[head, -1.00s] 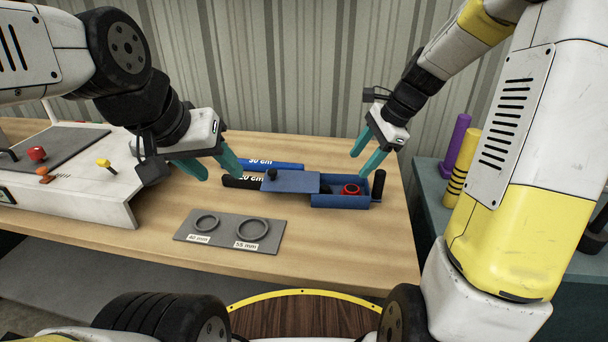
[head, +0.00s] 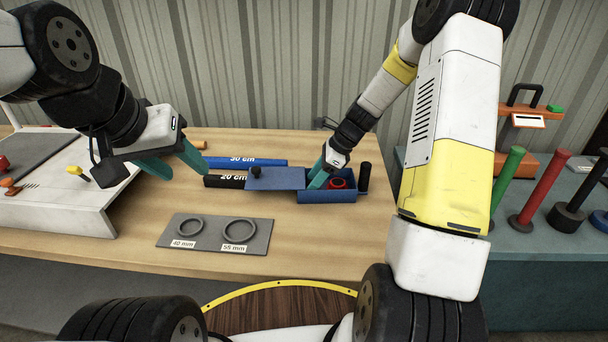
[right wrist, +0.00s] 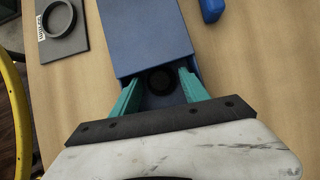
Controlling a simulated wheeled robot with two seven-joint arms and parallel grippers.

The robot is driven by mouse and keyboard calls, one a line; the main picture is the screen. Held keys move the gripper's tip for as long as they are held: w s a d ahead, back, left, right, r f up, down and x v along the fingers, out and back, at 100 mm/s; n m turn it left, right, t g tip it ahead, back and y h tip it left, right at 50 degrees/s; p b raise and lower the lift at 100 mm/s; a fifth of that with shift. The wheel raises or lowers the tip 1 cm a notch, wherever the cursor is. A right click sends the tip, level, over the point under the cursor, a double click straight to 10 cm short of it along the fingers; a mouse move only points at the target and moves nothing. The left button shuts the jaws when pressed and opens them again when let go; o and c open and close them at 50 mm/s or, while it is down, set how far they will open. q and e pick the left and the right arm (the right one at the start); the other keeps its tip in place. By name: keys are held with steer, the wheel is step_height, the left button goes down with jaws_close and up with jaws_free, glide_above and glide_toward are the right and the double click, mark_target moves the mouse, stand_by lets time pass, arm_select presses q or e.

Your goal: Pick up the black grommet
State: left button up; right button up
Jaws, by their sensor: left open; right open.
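A blue box (head: 329,197) stands on the table with its blue lid (head: 275,179) slid to the left, leaving the right part open. A red grommet (head: 337,184) lies in the open part. The black grommet (right wrist: 160,81) shows in the right wrist view, lying in the box between my finger tips; in the head view I cannot make it out. My right gripper (head: 318,178) is open, its fingers reaching down at the box opening, around the black grommet without visibly touching it. My left gripper (head: 186,172) is open and empty above the table, left of the box.
A grey board (head: 212,246) with two rings labelled 40 mm and 55 mm lies in front. Blue 30 cm and black 20 cm bars (head: 226,181) lie left of and behind the box. A black cylinder (head: 364,177) stands at its right end. Coloured posts stand on the right bench (head: 440,181).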

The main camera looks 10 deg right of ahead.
steer(key=shift+a+f, duration=0.1)
steer(key=shift+f, duration=0.05)
steer(key=c, duration=1.1)
